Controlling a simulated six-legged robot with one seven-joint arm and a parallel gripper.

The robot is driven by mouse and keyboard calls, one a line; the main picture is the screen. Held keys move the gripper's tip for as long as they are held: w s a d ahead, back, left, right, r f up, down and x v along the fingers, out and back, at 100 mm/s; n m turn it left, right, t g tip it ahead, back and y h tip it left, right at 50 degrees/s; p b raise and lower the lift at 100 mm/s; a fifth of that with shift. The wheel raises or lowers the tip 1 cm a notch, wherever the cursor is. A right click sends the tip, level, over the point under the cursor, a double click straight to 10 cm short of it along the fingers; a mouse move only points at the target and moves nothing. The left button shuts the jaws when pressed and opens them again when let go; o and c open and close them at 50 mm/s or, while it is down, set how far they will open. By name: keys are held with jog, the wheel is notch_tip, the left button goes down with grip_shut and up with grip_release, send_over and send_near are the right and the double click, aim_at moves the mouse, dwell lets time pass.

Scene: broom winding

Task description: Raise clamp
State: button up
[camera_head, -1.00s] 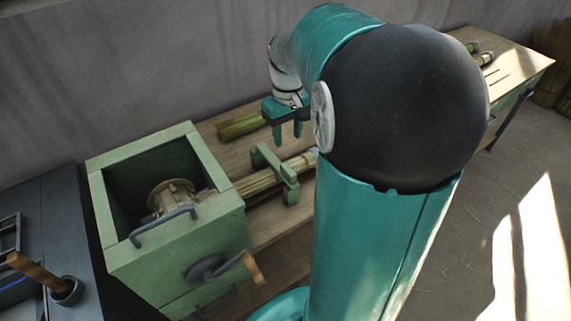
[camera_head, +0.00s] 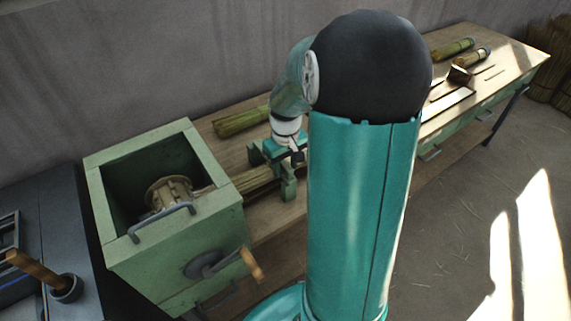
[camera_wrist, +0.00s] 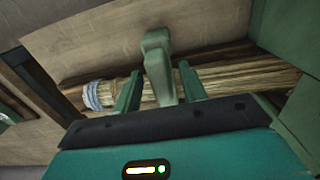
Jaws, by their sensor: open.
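The green clamp (camera_head: 288,188) stands over the straw bundle (camera_head: 258,179) on the bench. In the wrist view the clamp (camera_wrist: 157,62) shows as a pale green upright piece between my two fingers. My gripper (camera_wrist: 160,74) is open, with one finger on each side of the clamp; I cannot tell if either touches it. In the head view my gripper (camera_head: 274,152) is just above the clamp and partly covers it. The bundle (camera_wrist: 240,80) lies across under the fingers, with a pale blue-grey binding at its left end.
A green box (camera_head: 180,235) with an open top, a spool-like head (camera_head: 170,192) and a crank handle (camera_head: 252,265) stands left of the clamp. Another straw bundle (camera_head: 240,121) lies behind on the bench.

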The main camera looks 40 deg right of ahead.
grip_shut()
jog(key=shift+w+r, duration=0.1)
jog(key=shift+r, duration=0.05)
